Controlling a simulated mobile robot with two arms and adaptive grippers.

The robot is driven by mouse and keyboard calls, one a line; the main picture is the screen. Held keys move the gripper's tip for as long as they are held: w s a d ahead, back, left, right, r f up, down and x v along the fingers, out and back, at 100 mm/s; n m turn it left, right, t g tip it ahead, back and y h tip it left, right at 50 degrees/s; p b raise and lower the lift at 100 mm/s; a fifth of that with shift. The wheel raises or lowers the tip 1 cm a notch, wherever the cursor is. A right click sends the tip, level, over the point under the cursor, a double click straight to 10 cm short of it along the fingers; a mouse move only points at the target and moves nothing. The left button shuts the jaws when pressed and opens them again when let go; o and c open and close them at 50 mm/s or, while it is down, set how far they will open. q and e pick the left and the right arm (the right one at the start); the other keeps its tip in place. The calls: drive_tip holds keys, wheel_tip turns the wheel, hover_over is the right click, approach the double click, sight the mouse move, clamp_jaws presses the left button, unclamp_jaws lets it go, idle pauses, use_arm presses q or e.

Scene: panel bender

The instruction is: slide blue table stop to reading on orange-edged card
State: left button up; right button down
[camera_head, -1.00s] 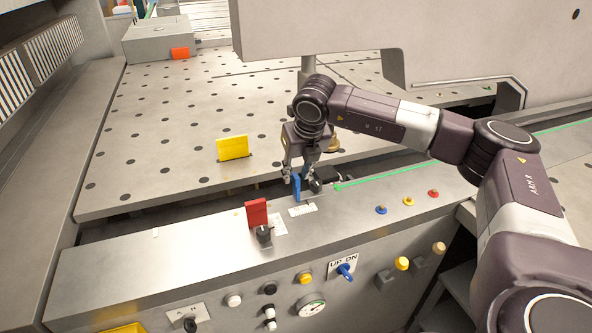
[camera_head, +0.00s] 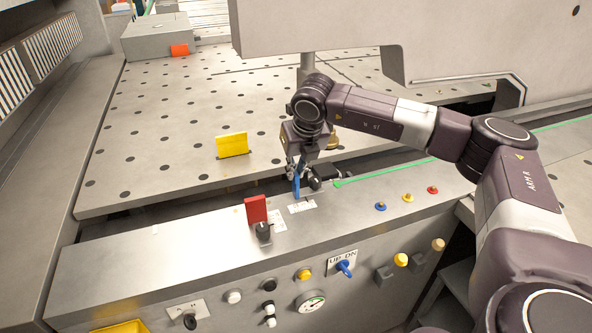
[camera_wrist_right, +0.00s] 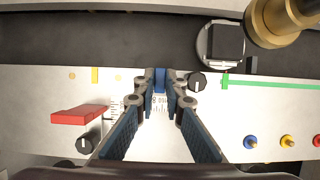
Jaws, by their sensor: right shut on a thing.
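The blue table stop (camera_head: 297,187) stands upright on the front rail, just behind a small white scale label (camera_head: 302,207). My right gripper (camera_head: 298,172) is over it from above, shut on its upper part. In the right wrist view the blue stop (camera_wrist_right: 160,80) shows between the fingertips of my right gripper (camera_wrist_right: 160,88), with part of the scale marks below it; the reading is too small to tell. A black knob (camera_wrist_right: 196,82) sits right beside the stop. My left gripper is not in view.
A red stop (camera_head: 256,210) with a black knob stands to the left on the rail. A yellow plate (camera_head: 232,145) stands on the perforated table (camera_head: 165,110). Blue, yellow and red buttons (camera_head: 408,198) lie to the right. A brass-coloured cylinder (camera_wrist_right: 280,22) is near the wrist.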

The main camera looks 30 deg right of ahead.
drive_tip(key=a, duration=0.1)
drive_tip(key=a+b, duration=0.1)
drive_tip(key=a, duration=0.1)
drive_tip(key=shift+w+a+f, duration=0.1)
drive_tip(key=shift+w+a, duration=0.05)
drive_tip(key=shift+w, duration=0.25)
drive_tip(key=shift+a, duration=0.25)
drive_tip(key=c, duration=2)
unclamp_jaws()
drive_tip(key=shift+d, duration=0.3)
drive_tip(key=shift+a+r, duration=0.15)
drive_tip(key=shift+r, duration=0.15)
drive_tip(key=v, duration=1.1)
drive_tip(key=shift+s+r, duration=0.3)
drive_tip(key=shift+s, duration=0.05)
